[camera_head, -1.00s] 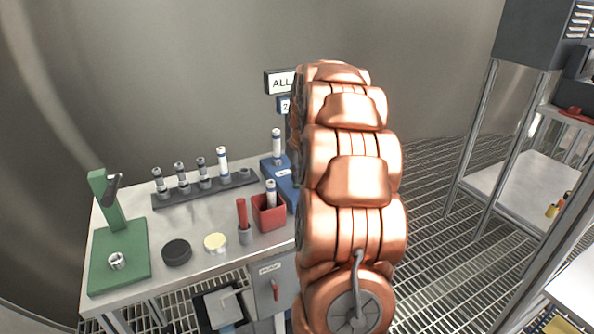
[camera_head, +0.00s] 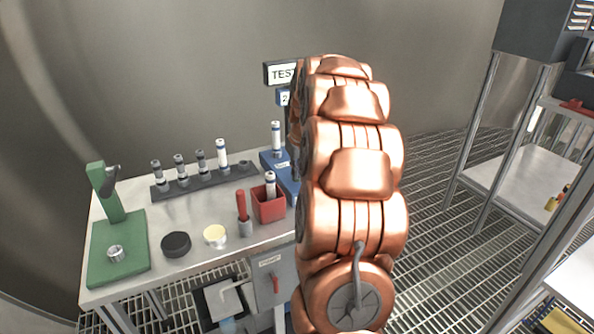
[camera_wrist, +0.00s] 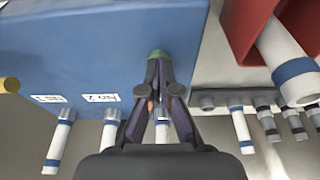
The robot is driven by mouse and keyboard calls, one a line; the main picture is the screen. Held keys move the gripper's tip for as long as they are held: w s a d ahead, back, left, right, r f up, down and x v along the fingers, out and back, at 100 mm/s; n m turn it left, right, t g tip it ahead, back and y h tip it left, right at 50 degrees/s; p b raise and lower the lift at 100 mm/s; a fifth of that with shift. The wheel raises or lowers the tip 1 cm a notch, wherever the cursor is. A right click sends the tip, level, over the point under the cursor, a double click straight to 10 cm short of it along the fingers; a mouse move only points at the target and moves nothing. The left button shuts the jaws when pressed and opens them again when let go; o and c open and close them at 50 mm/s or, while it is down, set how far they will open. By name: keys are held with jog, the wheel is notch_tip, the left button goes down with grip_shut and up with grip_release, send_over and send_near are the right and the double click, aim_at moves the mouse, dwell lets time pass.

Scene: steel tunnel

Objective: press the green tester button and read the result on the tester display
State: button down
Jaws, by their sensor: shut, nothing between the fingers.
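The blue tester (camera_wrist: 70,45) fills the upper left of the wrist view, and part of it shows in the head view (camera_head: 268,158) beside my arm. The green button (camera_wrist: 157,53) is on the tester, right at the fingertips of my gripper (camera_wrist: 156,66). The gripper is shut and empty; the tips appear to touch the button and partly cover it. In the head view my arm hides the gripper and the button. The tester display (camera_head: 280,73) shows "TEST" at its visible left part; my arm covers its right end. A smaller sign below starts with "2".
A red box (camera_head: 268,205) holding a blue-banded white tube stands in front of the tester. A dark rack (camera_head: 200,185) holds several tubes. A green press (camera_head: 117,245), black disc (camera_head: 176,244), cream disc (camera_head: 215,236) and red-handled tool (camera_head: 242,207) share the bench.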

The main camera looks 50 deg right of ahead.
jog(key=w+v, duration=0.1)
jog(key=v, duration=1.2)
jog(key=shift+d+r, duration=0.15)
jog(key=shift+r, duration=0.3)
jog(key=s+a+r+n+g+y+p, duration=0.1)
jog(key=s+a+p, duration=0.25)
jog(key=a, duration=0.85)
jog(key=s+a+n+g+y+p, duration=0.1)
jog(key=s+a+n+p, duration=0.2)
jog(key=a, duration=1)
jog(key=s+a+f+g+p, duration=0.1)
jog(key=s+a, duration=0.4)
jog(key=s, duration=0.5)
jog(key=s+a+f+g+p, duration=0.1)
jog(key=s+a+p, duration=0.3)
jog(key=s, duration=0.7)
jog(key=shift+s+a+f+g+h, duration=0.15)
jog(key=shift+a+f+g+h, duration=0.25)
jog(key=shift+a+f, duration=0.6)
